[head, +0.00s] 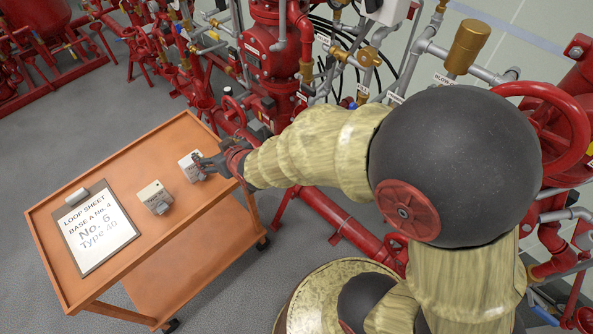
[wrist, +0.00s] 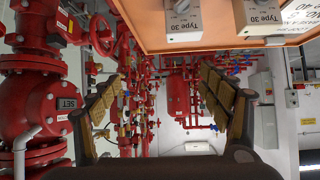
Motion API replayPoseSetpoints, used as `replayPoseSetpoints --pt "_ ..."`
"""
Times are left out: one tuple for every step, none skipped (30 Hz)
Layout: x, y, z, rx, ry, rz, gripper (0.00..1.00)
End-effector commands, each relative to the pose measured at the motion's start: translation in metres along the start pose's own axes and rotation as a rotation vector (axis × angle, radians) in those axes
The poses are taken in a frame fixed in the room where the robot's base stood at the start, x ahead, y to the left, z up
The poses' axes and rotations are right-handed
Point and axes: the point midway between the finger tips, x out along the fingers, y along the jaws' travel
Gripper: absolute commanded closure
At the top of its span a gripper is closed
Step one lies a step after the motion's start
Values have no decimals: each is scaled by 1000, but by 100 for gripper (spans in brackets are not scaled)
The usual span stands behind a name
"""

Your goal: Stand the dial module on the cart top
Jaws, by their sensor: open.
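The cart top (head: 110,170) is an orange tray surface. Two small pale modules stand on it: one near the middle (head: 154,196) and one near the right edge (head: 191,166). In the wrist view they show at the top, one (wrist: 183,22) labelled Type 30 and another (wrist: 262,18) with a similar label. My gripper (head: 203,163) is beside the right-edge module. In the wrist view its fingers (wrist: 163,100) are wide apart with nothing between them.
Red valves and pipes (head: 270,50) stand behind and right of the cart. Bare tray lies behind the modules. Grey floor (head: 60,120) is open at left.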

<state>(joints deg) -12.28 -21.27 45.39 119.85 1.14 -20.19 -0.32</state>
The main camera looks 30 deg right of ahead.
Motion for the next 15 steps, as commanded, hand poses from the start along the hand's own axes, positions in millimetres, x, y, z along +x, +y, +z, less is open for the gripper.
replayPoseSetpoints --pt "-25 11 -16 12 -26 16 22" --pt "-40 17 -20 18 -53 25 22" --pt "-60 24 -23 27 -88 36 22" --pt "-76 29 -26 34 -114 44 22" --pt "-93 34 -26 41 -141 52 22" --pt "-116 39 -27 50 -175 62 22" --pt "-134 44 -25 58 -202 71 22" --pt "-152 47 -24 66 -228 78 22" --pt "-176 51 -19 76 -263 88 22" --pt "-193 53 -16 84 -288 96 22" --pt "-210 55 -12 91 -312 102 22" --pt "-231 57 -5 101 -342 111 22" --pt "-246 58 0 108 -364 116 22" --pt "-260 58 5 114 -384 121 22" --pt "-275 59 12 122 -409 127 22"
